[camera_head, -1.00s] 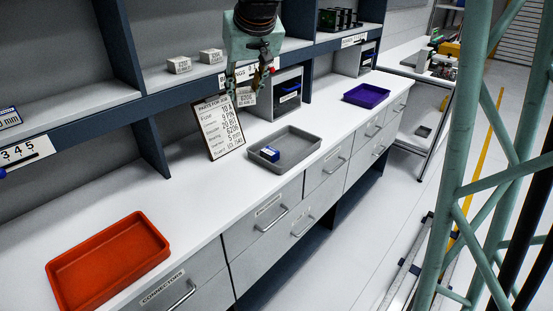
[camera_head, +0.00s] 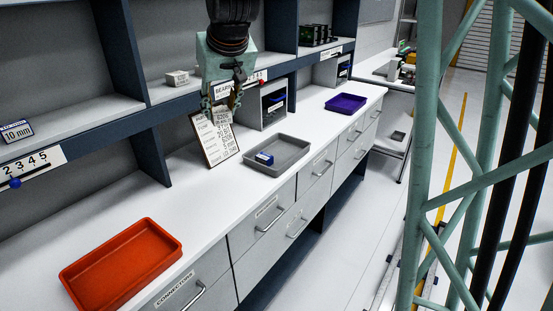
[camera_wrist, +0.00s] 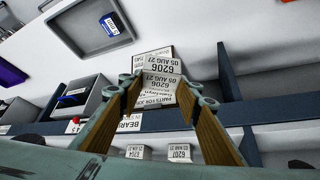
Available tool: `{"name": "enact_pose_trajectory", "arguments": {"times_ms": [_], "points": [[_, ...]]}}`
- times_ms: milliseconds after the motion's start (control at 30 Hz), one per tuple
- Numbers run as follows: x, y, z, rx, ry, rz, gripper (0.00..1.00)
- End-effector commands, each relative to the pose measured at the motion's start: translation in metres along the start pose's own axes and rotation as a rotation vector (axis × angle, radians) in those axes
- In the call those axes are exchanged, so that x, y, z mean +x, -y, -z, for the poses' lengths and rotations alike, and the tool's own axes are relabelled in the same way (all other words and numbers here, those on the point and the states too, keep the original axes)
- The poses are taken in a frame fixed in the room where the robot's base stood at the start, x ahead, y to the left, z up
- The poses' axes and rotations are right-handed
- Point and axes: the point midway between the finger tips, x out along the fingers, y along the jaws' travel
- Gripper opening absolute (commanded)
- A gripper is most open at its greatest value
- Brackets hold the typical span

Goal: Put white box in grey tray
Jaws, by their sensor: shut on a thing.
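My gripper (camera_head: 222,103) is shut on a white box (camera_wrist: 160,84) labelled 6206, and holds it in the air in front of a propped printed board (camera_head: 215,138). In the wrist view the box sits between both fingertips. The grey tray (camera_head: 301,151) lies on the white counter, to the right of and below my gripper; it also shows at the upper left of the wrist view (camera_wrist: 66,33). A small blue-and-white box (camera_head: 264,158) lies inside the tray, near its left side; much of the tray floor is bare.
A shelf with dark uprights (camera_head: 150,152) runs behind the counter. Other white boxes (camera_wrist: 180,152) stand on the shelf. A grey bin (camera_head: 264,103) is behind the tray, a purple tray (camera_head: 346,103) farther right, and an orange tray (camera_head: 122,264) at front left.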

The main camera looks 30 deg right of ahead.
Motion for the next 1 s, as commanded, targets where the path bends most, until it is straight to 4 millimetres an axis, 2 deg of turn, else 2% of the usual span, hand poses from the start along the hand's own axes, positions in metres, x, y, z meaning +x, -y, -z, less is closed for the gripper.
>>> {"name": "enact_pose_trajectory", "arguments": {"times_ms": [467,1000], "points": [[0.001,-0.003,-0.001,-0.003,0.001,0.003,0.20],[0.020,-0.036,-0.020,-0.067,0.002,0.045,0.20]]}}
